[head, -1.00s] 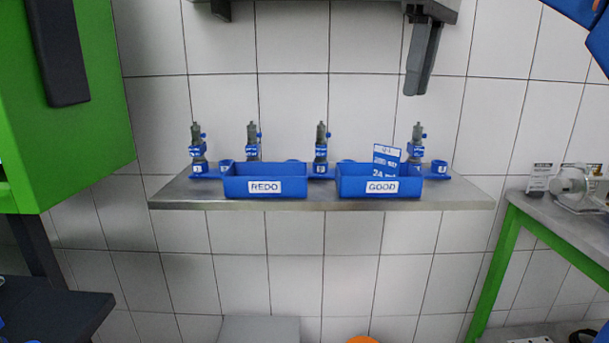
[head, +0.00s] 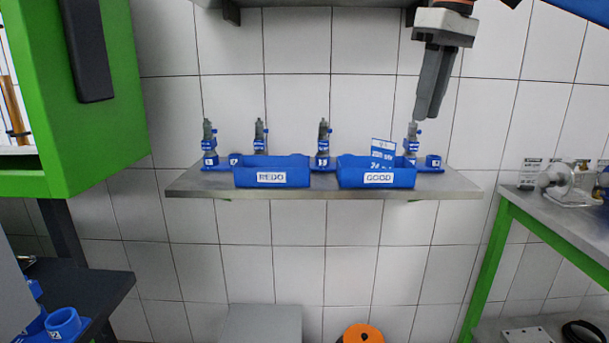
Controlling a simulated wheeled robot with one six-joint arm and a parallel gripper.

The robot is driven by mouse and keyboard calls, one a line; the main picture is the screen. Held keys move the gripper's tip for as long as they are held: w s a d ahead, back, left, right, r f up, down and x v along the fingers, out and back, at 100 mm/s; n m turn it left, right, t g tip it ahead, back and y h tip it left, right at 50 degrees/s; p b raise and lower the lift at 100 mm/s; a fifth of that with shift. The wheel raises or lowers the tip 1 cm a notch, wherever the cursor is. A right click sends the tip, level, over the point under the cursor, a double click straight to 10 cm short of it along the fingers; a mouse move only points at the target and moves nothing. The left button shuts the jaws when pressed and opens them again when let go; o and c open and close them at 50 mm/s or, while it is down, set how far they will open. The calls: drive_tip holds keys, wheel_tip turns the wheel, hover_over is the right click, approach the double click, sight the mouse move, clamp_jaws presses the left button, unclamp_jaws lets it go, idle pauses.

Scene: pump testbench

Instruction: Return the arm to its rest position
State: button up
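My gripper (head: 428,114) hangs at the upper right of the head view, fingers pointing down. Its dark fingers overlap from this side, so I cannot see whether there is a gap between them. I see nothing held in it. In the picture its fingertips lie just above the rightmost grey and blue pump unit (head: 412,142). Most of my arm is out of view above.
A steel shelf (head: 322,194) carries a blue REDO bin (head: 272,172), a blue GOOD bin (head: 376,174) with a blue-white card (head: 383,155) standing in it, and several pump units. A green cabinet (head: 70,100) is left, a green-legged bench (head: 560,228) right.

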drive_tip(key=s+d+f+m+t, duration=0.1)
drive_tip(key=s+f, duration=0.5)
drive_tip(key=f, duration=0.7)
drive_tip(key=s+d+f+m+t, duration=0.1)
drive_tip(key=s+d+f+m, duration=0.2)
drive_tip(key=f, duration=1.1)
drive_tip(key=s+d+f+m+t+h, duration=0.1)
drive_tip(key=s+d+f+m, duration=0.1)
drive_tip(key=s+f, duration=0.7)
wheel_tip(320, 180, down, 5)
drive_tip(key=shift+d+f+m, duration=0.15)
drive_tip(key=shift+d+m, duration=0.25)
drive_tip(key=shift+m, duration=0.4)
